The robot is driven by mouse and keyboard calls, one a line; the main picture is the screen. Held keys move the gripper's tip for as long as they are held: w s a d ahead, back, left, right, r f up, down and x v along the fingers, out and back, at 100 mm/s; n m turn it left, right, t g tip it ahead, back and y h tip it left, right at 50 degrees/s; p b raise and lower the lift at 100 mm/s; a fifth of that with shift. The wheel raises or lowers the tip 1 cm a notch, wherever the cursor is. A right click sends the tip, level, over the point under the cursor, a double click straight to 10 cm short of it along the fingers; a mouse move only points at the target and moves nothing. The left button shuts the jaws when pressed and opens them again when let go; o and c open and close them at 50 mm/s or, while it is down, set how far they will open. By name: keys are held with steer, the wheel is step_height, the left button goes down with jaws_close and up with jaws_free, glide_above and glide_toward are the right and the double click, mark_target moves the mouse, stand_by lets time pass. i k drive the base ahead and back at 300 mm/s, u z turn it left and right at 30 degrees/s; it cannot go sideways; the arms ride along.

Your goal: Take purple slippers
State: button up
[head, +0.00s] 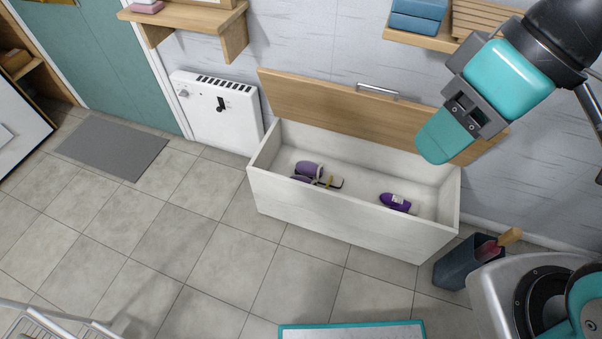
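My gripper (447,138) hangs at the upper right, in front of the chest's lid in the picture and well away from the slippers. Its teal end shows side-on, so its opening is hidden. I see nothing held in it.
The chest's wooden lid (330,108) stands raised at the wall. A dark bin (458,266) with a wooden-handled tool stands right of the chest. A white heater (219,112) is to its left. Shelves (190,20) hang above. Tiled floor in front is mostly clear.

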mark_target(309, 172)
steer(key=u, duration=0.15)
steer(key=i, duration=0.3)
steer(key=u, duration=0.15)
steer(key=k, duration=0.6)
steer(key=z, duration=0.25)
steer(key=i, duration=1)
steer(key=u, duration=0.75)
